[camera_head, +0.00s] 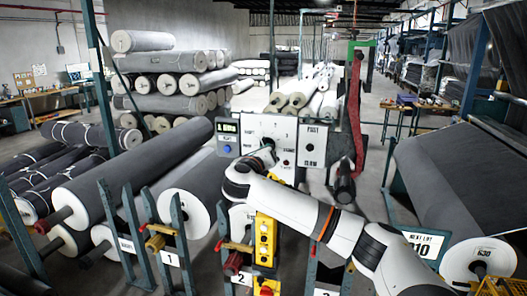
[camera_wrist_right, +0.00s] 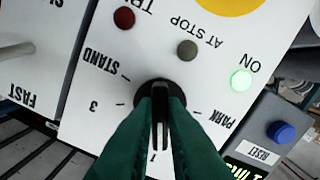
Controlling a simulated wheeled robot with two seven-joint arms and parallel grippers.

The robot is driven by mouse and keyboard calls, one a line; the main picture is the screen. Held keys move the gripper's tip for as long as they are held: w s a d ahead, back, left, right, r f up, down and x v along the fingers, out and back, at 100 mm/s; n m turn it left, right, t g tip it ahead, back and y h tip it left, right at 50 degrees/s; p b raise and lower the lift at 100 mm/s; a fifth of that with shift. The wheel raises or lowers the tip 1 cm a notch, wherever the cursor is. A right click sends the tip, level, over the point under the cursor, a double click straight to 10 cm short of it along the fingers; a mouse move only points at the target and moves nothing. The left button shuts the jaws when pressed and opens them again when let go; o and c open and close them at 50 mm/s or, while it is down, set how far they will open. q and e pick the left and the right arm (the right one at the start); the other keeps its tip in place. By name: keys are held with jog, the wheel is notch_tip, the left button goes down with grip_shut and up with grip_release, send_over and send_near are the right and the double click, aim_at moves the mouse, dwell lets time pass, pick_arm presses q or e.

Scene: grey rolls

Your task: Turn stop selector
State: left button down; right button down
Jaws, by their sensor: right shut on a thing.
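The stop selector is a black round knob (camera_wrist_right: 147,92) on a white control panel (camera_head: 304,138). In the right wrist view, where the panel is seen upside down, the labels STAND, 3, 1 and PARK surround it. My right gripper (camera_wrist_right: 160,118) has green fingers shut on the knob's raised black grip. I cannot tell which mark the knob points to. In the head view my right arm reaches in from the lower right to the panel, and the wrist (camera_head: 262,160) partly covers the knob. My left gripper is not in view.
Near the knob are a lit green ON lamp (camera_wrist_right: 241,80), a dull AT STOP lamp (camera_wrist_right: 187,50), a red button (camera_wrist_right: 124,17) and a blue RESET button (camera_wrist_right: 282,132). A yellow control box (camera_head: 265,240) hangs below the panel. Large grey rolls (camera_head: 130,170) fill the left.

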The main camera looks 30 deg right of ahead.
jog(key=n, duration=0.6)
jog(key=shift+n, duration=0.4)
dwell(0.3)
jog(key=c, duration=1.5)
grip_release()
jog(key=b+v, duration=0.5)
jog(key=v, duration=0.7)
jog(key=shift+b, duration=0.35)
